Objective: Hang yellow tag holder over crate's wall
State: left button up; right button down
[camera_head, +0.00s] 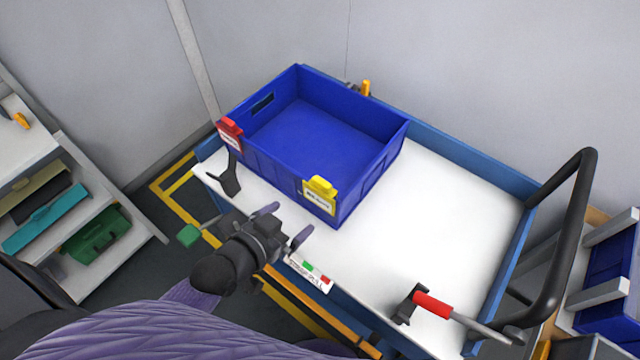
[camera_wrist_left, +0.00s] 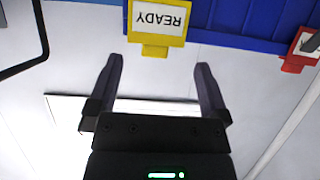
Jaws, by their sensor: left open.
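The yellow tag holder (camera_head: 320,199) with a white READY label sits at the rim of the blue crate (camera_head: 372,178), on the near wall by the near right corner. Its yellow top part shows at the rim, and the label faces outward. In the left wrist view the yellow tag holder (camera_wrist_left: 157,42) shows upside down, just beyond the fingertips. My left gripper (camera_head: 286,222) is open and empty, in front of the near wall and apart from the holder. It also shows in the left wrist view (camera_wrist_left: 159,66). My right gripper is not in view.
A red tag holder (camera_head: 229,134) hangs at the crate's left corner, above a black stand (camera_head: 230,178). The empty crate stands on a white cart top (camera_head: 450,210) with blue edges. A red-handled tool (camera_head: 434,305) lies at the near right. The cart top's right part is clear.

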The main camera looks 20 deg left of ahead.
aim_at(319, 184)
pick_arm(q)
jog(key=shift+t+h, duration=0.4)
jog(key=w+d+b, duration=0.1)
jog(key=w, duration=0.2)
jog(key=w+d+b, duration=0.1)
jog(key=w, duration=0.2)
jog(key=w+d+b, duration=0.1)
jog(key=w, duration=0.2)
jog(key=shift+r, duration=0.15)
jog(key=shift+w+d, duration=0.2)
jog(key=shift+w, duration=0.15)
jog(key=c, duration=1.3)
